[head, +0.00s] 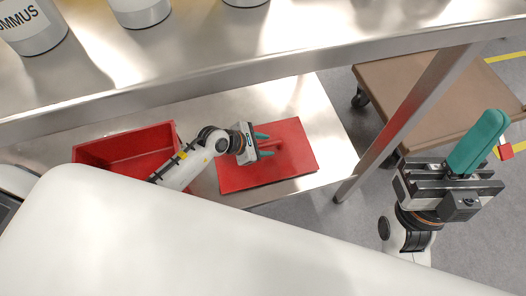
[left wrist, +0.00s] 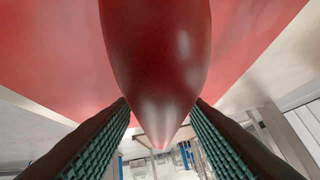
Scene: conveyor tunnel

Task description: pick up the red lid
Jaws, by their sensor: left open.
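The red lid (head: 240,178) lies flat on the lower metal shelf, right of the red bin. It has a raised red handle, which shows in the left wrist view (left wrist: 155,60) as a rounded, tapering red shape. My left gripper (head: 265,145) is over the lid at the handle, with its teal fingers apart. In the left wrist view, the ribbed fingers (left wrist: 160,135) stand on either side of the handle's lower end; I cannot tell whether they touch it. My right gripper (head: 490,120) is far right, away from the lid; its fingers overlap in view.
A red bin (head: 125,150) stands on the lower shelf (head: 335,150). The upper metal shelf (head: 230,60) with white containers (head: 140,12) hangs over the work area. A metal leg (head: 405,115) and a brown wheeled cart (head: 430,90) stand right of the lid.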

